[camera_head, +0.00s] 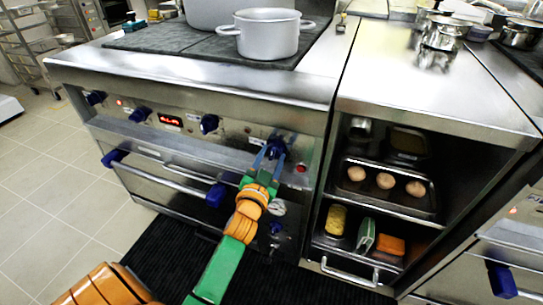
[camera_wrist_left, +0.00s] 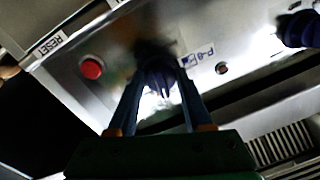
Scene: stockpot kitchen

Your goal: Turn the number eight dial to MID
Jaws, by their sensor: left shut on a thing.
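The dial (camera_head: 277,144) that my left gripper (camera_head: 270,154) is on is dark blue and sits at the right end of the stove's front panel. In the left wrist view this dial (camera_wrist_left: 160,78) is between the two fingers of my left gripper (camera_wrist_left: 160,92), which is shut on it. A label beside it seems to read P-8. The dial's markings are too dark and blurred to read, so I cannot tell its setting. My right gripper is in neither view.
A red button (camera_wrist_left: 91,68) with a RESET label is close to the dial. Another blue dial (camera_head: 209,123) and a red display (camera_head: 170,120) are further left on the panel. An oven handle (camera_head: 165,183) sticks out below. A grey pot (camera_head: 268,38) stands on the stove top.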

